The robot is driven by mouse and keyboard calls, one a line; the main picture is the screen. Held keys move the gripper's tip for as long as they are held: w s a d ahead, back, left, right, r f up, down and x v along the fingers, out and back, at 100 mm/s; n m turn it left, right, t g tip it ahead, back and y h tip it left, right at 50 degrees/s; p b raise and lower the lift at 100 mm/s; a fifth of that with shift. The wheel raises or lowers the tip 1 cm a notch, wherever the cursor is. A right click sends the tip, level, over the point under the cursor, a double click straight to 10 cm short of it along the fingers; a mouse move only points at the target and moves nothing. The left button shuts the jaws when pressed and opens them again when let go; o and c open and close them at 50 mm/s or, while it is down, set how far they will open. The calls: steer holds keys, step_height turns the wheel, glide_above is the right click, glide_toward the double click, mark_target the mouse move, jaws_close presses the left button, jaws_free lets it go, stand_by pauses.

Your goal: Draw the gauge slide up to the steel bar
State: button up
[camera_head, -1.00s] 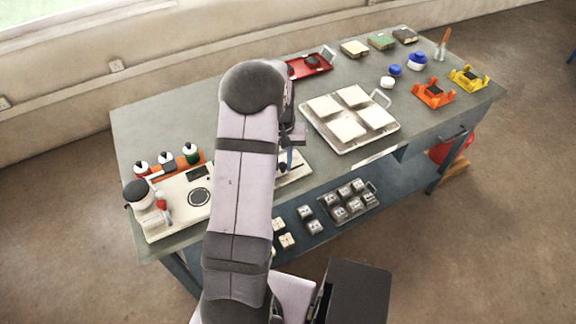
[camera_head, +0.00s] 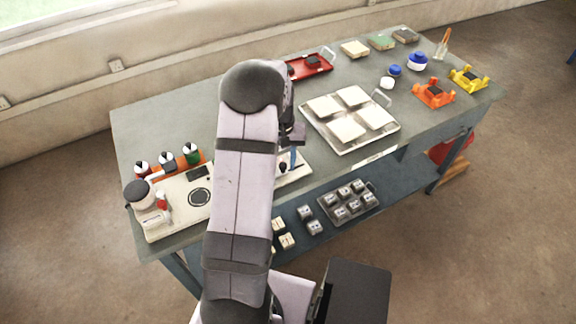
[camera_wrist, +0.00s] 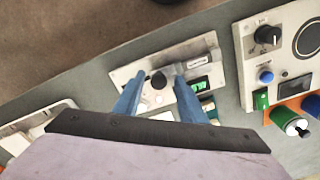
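The gauge is a pale flat plate (camera_wrist: 125,75) on the bench, and part of it shows beside my arm in the head view (camera_head: 297,174). A round black knob (camera_wrist: 157,79), which looks like the gauge slide's grip, stands on the plate. A grey metal piece (camera_wrist: 204,45), probably the steel bar, lies at the plate's right end, apart from the knob. My gripper (camera_wrist: 159,76) points at the plate with its two blue fingers apart, one on each side of the knob. A gap seems to show at each side; contact cannot be told. The slide's lower part is hidden.
A control panel (camera_wrist: 246,62) with a dial stands to the right in the wrist view, with green and orange-based bottles (camera_wrist: 285,118) near it. A tray of pale tiles (camera_head: 391,143) sits right of my arm in the head view. The bench edge is close.

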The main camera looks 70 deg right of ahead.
mark_target(282, 165)
steer(key=shift+r+p, duration=2.25)
steer(key=shift+r, duration=0.7)
